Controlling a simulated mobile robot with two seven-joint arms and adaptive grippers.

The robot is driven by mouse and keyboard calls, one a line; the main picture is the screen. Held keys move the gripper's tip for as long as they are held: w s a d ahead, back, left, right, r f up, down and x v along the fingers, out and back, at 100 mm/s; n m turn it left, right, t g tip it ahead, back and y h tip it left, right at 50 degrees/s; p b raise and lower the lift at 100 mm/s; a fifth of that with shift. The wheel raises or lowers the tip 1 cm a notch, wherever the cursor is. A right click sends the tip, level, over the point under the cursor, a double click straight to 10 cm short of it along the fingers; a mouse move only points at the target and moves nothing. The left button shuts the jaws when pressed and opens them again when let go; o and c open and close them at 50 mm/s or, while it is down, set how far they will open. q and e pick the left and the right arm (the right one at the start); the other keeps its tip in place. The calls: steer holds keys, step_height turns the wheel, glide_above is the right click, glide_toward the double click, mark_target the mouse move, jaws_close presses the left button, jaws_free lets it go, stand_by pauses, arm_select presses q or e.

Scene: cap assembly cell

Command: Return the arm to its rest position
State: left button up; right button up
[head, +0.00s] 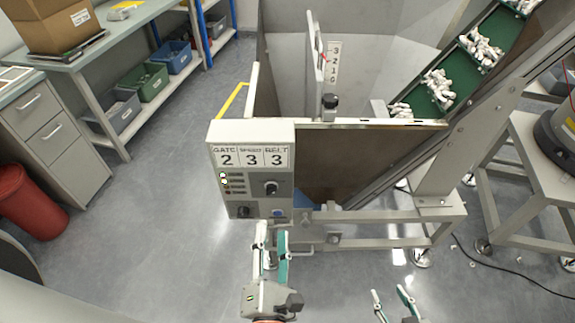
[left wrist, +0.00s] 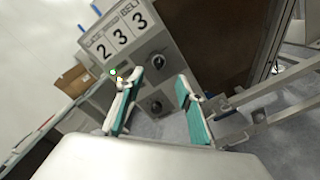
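My left gripper (head: 271,231) points up the picture in the head view, just below the grey control box (head: 199,144). Its two white and teal fingers are apart with nothing between them. In the left wrist view the fingers (left wrist: 158,82) are also apart, with the control box (left wrist: 160,38) beyond them. My right gripper (head: 391,293) is at the bottom edge of the head view, lower and to the right. Its fingers are apart, and no object shows between them. The box's labels read gate 2, speed 3, belt 3.
The control box is fixed to a hopper with a green inclined belt (head: 437,88) carrying white parts. The hopper's grey frame (head: 385,216) stands close to my grippers. A red bin (head: 32,203), drawers (head: 45,135) and a workbench (head: 105,36) stand left. Floor (head: 160,215) between is clear.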

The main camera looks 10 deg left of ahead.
arm_select(q)
steer(key=a+f+m+g+h, duration=0.2)
steer(key=f+m, duration=0.3)
steer(key=m, duration=0.6)
steer(key=s+a+f+m+g+h, duration=0.1)
steer(key=a+f+m, duration=0.3)
steer(key=m, duration=0.7)
steer(key=s+a+f+m+g+h, duration=0.1)
steer(key=a+f+m+g+h, duration=0.2)
steer(key=f+m, duration=0.5)
steer(key=m, duration=0.3)
steer(key=shift+s+a+m+g+h, duration=0.15)
steer(key=shift+a+m+g+h, duration=0.15)
steer(key=shift+g, duration=0.1)
steer(key=shift+d, duration=0.1)
stand_by(4.2)
